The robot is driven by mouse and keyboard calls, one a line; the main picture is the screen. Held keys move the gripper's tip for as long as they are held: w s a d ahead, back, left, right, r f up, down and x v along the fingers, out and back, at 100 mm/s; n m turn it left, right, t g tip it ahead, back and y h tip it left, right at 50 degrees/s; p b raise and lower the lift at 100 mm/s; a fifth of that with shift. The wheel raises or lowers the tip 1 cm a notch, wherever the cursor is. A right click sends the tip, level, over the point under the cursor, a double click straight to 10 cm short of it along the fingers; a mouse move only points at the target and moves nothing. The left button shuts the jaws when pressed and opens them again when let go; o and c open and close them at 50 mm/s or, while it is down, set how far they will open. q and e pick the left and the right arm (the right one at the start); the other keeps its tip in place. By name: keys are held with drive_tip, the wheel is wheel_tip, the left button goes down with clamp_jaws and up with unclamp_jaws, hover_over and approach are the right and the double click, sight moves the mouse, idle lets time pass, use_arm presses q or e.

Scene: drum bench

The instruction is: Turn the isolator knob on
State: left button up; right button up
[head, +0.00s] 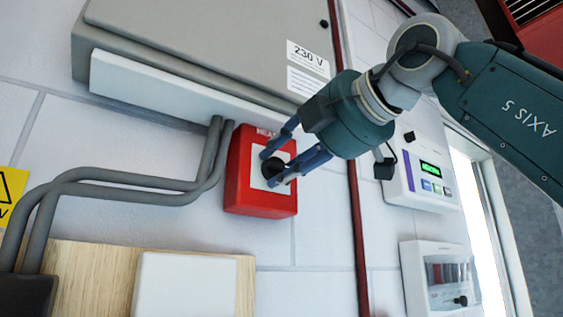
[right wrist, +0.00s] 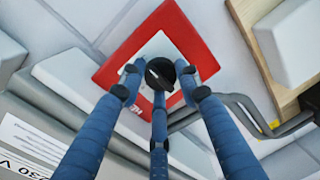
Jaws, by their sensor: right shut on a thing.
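The isolator knob (right wrist: 161,73) is a round black knob on a white plate in a red wall box (head: 245,180). The red box fills the upper middle of the right wrist view (right wrist: 112,72). My right gripper (head: 273,167) reaches in from the right in the head view, with its blue fingers around the knob. In the right wrist view its fingers (right wrist: 160,85) are closed against the knob from several sides. The fingers partly hide the knob in the head view. My left gripper is in neither view.
A grey cabinet (head: 190,45) labelled 230 V hangs above the red box. Grey conduits (head: 130,182) run to its left. A wooden board (head: 95,265) is below. A white controller (head: 422,175) and a clear-fronted box (head: 440,278) are at the right, beyond a red pipe (head: 357,225).

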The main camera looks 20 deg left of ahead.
drive_tip(key=o, duration=1.2)
drive_tip(key=shift+w+d, duration=0.15)
drive_tip(key=shift+d, duration=0.05)
drive_tip(key=shift+c, duration=0.2)
drive_tip(key=shift+w+d, duration=0.1)
drive_tip(key=shift+w, duration=0.05)
drive_tip(key=shift+s+d, duration=0.2)
drive_tip(key=shift+s, duration=0.25)
drive_tip(key=f+v, duration=0.1)
drive_tip(key=v, duration=1)
drive_tip(key=shift+d+r, duration=0.2)
drive_tip(key=shift+r, duration=0.25)
drive_tip(key=shift+w, duration=0.1)
